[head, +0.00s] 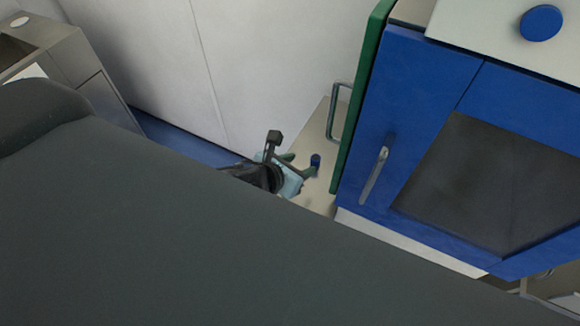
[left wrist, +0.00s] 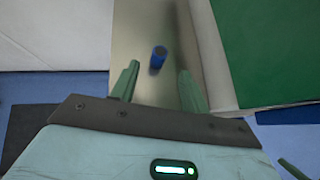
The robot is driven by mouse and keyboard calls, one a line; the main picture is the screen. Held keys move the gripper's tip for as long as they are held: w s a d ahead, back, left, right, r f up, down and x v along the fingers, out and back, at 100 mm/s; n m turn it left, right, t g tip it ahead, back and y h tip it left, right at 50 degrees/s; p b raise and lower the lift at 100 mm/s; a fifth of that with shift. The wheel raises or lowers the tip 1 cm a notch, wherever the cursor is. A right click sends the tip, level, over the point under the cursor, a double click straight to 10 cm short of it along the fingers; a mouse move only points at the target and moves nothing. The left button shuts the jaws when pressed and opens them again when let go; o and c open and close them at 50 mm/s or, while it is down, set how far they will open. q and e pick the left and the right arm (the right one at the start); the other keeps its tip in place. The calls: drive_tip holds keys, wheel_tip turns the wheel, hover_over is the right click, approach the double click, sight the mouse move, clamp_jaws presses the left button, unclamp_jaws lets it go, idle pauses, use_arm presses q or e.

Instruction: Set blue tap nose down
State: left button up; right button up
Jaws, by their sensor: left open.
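The blue tap (head: 316,160) is a small, dark blue, short cylinder on a beige surface (head: 318,196) beside the cabinet. It also shows in the left wrist view (left wrist: 158,57), just past the fingertips and between their lines. It looks upright there, but which end is its nose I cannot tell. My left gripper (head: 303,163) has green fingers and is open and empty. In the left wrist view its fingers (left wrist: 159,69) stand apart on either side of the tap's line. Whether they touch the tap I cannot tell. My right gripper is not in view.
A blue cabinet (head: 420,65) with a green open door (head: 358,105) and metal handles stands close right of the tap. A white wall (head: 270,60) is behind. A metal cabinet (head: 65,55) stands at upper left.

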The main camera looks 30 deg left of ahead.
use_arm(q)
drive_tip(key=s+a+f+n+g+y, duration=0.1)
drive_tip(key=s+a+f+n+g, duration=0.15)
drive_tip(key=s+n, duration=1.05)
drive_tip(key=s+a+f+n+g+y, duration=0.1)
drive_tip(key=s+f+n+g, duration=0.5)
drive_tip(key=n, duration=1.1)
drive_tip(key=s+f+n+t+h, duration=0.1)
drive_tip(key=s+f+n+t, duration=0.3)
drive_tip(key=f+n+t, duration=0.2)
drive_tip(key=shift+f+n+t, duration=0.35)
drive_tip(key=shift+f+n, duration=0.05)
drive_tip(key=shift+f, duration=0.85)
drive_tip(key=shift+c, duration=1.1)
drive_tip(key=shift+w+d, duration=0.1)
drive_tip(key=shift+w, duration=0.05)
